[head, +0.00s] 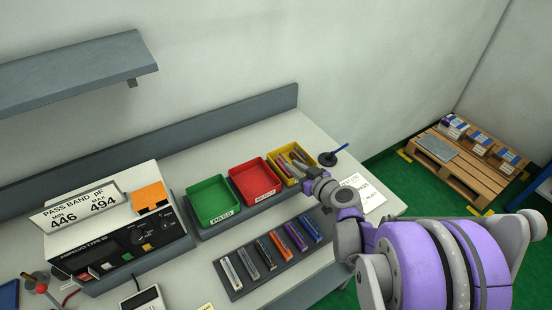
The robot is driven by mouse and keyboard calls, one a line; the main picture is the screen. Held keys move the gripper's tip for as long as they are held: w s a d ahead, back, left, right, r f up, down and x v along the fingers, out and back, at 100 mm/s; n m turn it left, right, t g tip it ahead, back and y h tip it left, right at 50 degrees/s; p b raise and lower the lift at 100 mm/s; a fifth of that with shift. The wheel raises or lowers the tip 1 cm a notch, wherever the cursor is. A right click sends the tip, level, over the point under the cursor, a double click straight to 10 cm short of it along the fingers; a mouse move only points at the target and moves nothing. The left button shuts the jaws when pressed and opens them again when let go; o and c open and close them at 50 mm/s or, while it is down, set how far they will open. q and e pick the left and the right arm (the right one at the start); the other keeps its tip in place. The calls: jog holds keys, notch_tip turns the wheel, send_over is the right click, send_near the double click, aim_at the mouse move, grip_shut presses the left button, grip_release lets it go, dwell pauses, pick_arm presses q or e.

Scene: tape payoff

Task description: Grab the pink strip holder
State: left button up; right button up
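A dark rack (236,292) on the bench holds a row of several slim strip holders, among them a pale one (231,273), an orange one (281,245) and a purple one (296,236). I cannot make out a clearly pink one. My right gripper (312,178) is above the bench beside the yellow bin (281,177), past the far end of the rack. It is small and seen from behind, so its fingers and anything between them are unclear. My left gripper is not in view.
A green bin (210,203) and a red bin (255,181) stand behind the rack. A meter (122,245) stands at the left, under a grey shelf (80,72). A black round stand with a blue stick (341,148) is beyond my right gripper. A pallet (470,170) is on the floor.

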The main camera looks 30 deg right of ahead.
aim_at(279, 160)
jog(key=x, duration=0.2)
jog(key=shift+w+f, duration=0.1)
jog(key=shift+w, duration=0.25)
jog(key=x, duration=0.7)
jog(key=shift+s+d+f, duration=0.1)
jog(key=shift+d+f, duration=0.05)
jog(key=shift+f, duration=0.05)
grip_shut()
dwell(0.9)
